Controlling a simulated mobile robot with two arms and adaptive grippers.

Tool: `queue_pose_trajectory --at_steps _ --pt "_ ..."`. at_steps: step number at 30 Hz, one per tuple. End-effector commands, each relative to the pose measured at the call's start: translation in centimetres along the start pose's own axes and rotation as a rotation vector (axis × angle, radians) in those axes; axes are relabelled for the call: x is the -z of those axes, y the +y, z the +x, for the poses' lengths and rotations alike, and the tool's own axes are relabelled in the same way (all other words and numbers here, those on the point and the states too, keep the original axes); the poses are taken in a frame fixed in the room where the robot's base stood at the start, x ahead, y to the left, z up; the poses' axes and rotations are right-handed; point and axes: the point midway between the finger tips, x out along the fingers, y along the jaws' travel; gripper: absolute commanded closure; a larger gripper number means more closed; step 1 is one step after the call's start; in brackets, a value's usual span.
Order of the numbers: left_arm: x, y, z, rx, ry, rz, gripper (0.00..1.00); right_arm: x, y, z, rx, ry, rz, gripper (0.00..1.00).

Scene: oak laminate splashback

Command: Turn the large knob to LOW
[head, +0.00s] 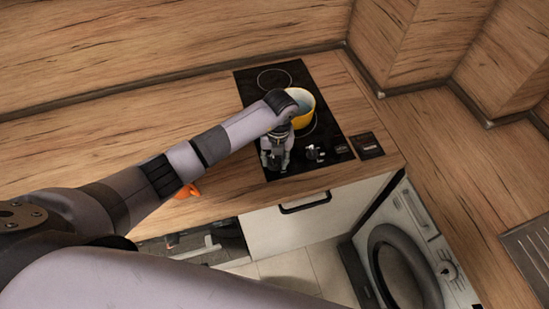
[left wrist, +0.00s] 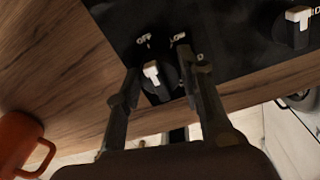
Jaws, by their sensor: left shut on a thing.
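A black cooktop (head: 255,95) is set in the wooden counter, with dark knobs along its front edge. My left gripper (head: 274,158) is over the front left part of the cooktop and hides the knob under it. In the left wrist view, my left gripper (left wrist: 160,66) is shut on a black knob (left wrist: 158,88) with a white T-shaped mark, one finger on each side.
A yellow pot (head: 304,104) stands on the cooktop behind my gripper. An orange mug (left wrist: 18,140) is on the counter to the left, partly behind my arm in the head view. A washing machine (head: 400,235) is below, at the right.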

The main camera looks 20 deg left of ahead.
Motion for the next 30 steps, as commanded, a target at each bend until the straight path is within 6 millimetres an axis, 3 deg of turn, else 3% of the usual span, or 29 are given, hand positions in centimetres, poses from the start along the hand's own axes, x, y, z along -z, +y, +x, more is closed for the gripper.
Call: queue_pose_trajectory --at_steps 30 --pt "0.0 0.0 0.3 0.0 -0.045 0.74 0.93 -0.8 -0.2 8.4 0.001 -0.001 0.0 1.0"
